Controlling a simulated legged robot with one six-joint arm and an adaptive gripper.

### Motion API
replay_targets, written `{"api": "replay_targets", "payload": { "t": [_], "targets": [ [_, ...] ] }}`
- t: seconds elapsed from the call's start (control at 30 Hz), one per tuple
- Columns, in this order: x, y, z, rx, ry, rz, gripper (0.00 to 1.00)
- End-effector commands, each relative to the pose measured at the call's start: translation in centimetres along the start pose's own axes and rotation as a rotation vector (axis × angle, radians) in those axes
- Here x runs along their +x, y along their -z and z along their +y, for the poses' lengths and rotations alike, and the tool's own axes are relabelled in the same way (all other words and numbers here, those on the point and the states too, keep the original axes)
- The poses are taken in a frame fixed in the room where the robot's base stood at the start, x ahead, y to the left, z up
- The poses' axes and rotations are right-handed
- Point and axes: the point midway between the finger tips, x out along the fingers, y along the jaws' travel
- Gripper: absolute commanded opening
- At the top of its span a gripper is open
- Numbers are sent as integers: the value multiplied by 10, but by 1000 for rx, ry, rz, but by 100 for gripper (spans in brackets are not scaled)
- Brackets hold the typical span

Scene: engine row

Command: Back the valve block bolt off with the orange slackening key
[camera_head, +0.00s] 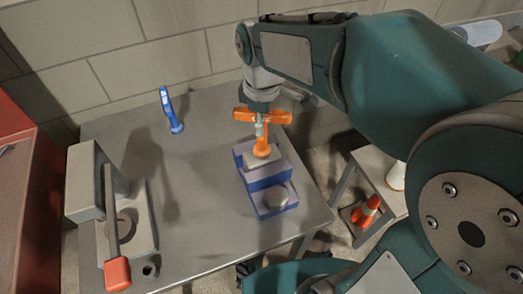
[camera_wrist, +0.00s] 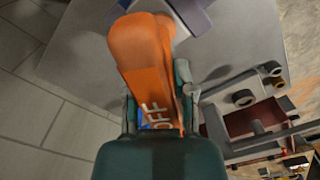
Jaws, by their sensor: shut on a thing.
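The orange slackening key (camera_head: 262,147) stands about upright, with its crossbar handle at the top and its lower end at the upper step of the valve block. My gripper (camera_head: 259,107) comes down from above and is shut on the handle. In the wrist view, the orange key (camera_wrist: 143,55) fills the space between the fingers of my gripper (camera_wrist: 158,85), and its handle reads "OFF". The blue and grey stepped valve block (camera_head: 266,172) sits near the table's right edge. The bolt is hidden under the key; I cannot tell how fully the key sits on it.
A blue key (camera_head: 169,110) stands at the back of the grey table (camera_head: 205,215). A grey fixture with a red-ended lever (camera_head: 117,272) occupies the left front. The table's middle is clear.

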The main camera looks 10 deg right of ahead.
Motion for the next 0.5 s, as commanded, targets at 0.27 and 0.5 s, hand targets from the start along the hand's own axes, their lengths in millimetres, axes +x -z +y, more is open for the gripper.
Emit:
{"api": "replay_targets", "payload": {
  "t": [0.27, 0.5],
  "targets": [
    [-1, 0, 0, 292, -1, 2, 0],
    [-2, 0, 0, 551, -1, 2, 0]
  ]
}}
